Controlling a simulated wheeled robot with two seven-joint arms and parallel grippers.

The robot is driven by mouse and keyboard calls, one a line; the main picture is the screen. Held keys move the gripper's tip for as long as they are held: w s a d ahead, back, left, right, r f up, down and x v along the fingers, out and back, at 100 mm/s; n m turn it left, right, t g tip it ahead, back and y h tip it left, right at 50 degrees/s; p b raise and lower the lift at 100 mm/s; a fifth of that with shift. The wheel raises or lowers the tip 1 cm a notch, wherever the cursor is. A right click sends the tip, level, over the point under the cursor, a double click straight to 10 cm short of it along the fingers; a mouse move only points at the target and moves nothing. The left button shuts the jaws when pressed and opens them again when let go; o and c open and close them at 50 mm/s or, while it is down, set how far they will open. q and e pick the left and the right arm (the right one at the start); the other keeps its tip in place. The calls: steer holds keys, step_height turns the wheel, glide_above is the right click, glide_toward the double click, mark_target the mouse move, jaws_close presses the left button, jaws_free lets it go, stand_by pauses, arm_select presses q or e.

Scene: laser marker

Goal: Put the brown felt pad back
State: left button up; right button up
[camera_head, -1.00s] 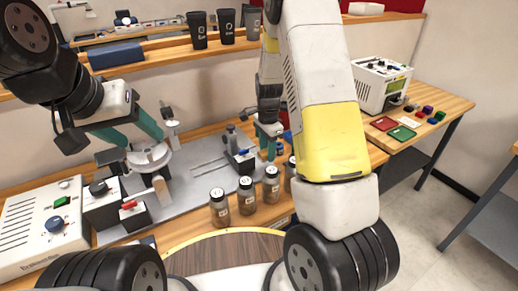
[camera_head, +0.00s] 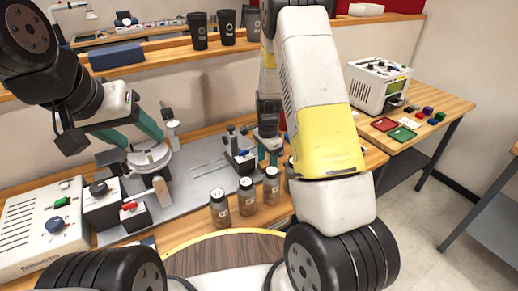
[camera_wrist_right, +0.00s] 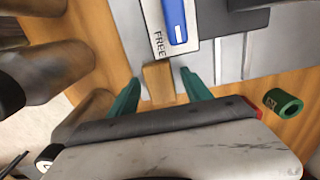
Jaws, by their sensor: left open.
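No piece is clearly recognisable as the brown felt pad. In the right wrist view, a small tan-brown block (camera_wrist_right: 158,82) lies between the fingers of my right gripper (camera_wrist_right: 162,92); I cannot tell whether it is the pad. The gripper is open, with a gap on each side of the block. In the head view, my right gripper (camera_head: 268,156) is low behind the bottles, beside a small device with a blue part (camera_head: 244,154). My left gripper (camera_head: 140,138) is open above the left part of the grey plate (camera_head: 190,185), near a round metal stage (camera_head: 150,158).
Several dark-capped bottles (camera_head: 246,194) stand in front of my right gripper. A white control box (camera_head: 42,225) is at the left, and a white machine (camera_head: 378,86) at the right. A dark green ring (camera_wrist_right: 283,103) lies on wood in the wrist view. Black cups (camera_head: 227,27) stand on the shelf.

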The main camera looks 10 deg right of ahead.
step_height(320, 180, up, 12)
step_height(320, 180, up, 10)
steer(key=n+t+y, duration=0.1)
steer(key=n+t, duration=0.1)
steer(key=n, duration=0.2)
glide_above(267, 163)
steer(key=s, duration=0.5)
steer(key=s+a+r+n+t, duration=0.1)
steer(key=s+r+n+t, duration=0.1)
steer(key=s+r+n, duration=0.3)
steer(key=s+a+r+n+t+y, duration=0.1)
steer(key=s+r+n, duration=0.4)
steer(key=s, duration=0.9)
steer(key=shift+r+n+t, duration=0.3)
steer(key=shift+r+t, duration=0.05)
steer(key=shift+t, duration=0.25)
steer(key=shift+a, duration=0.1)
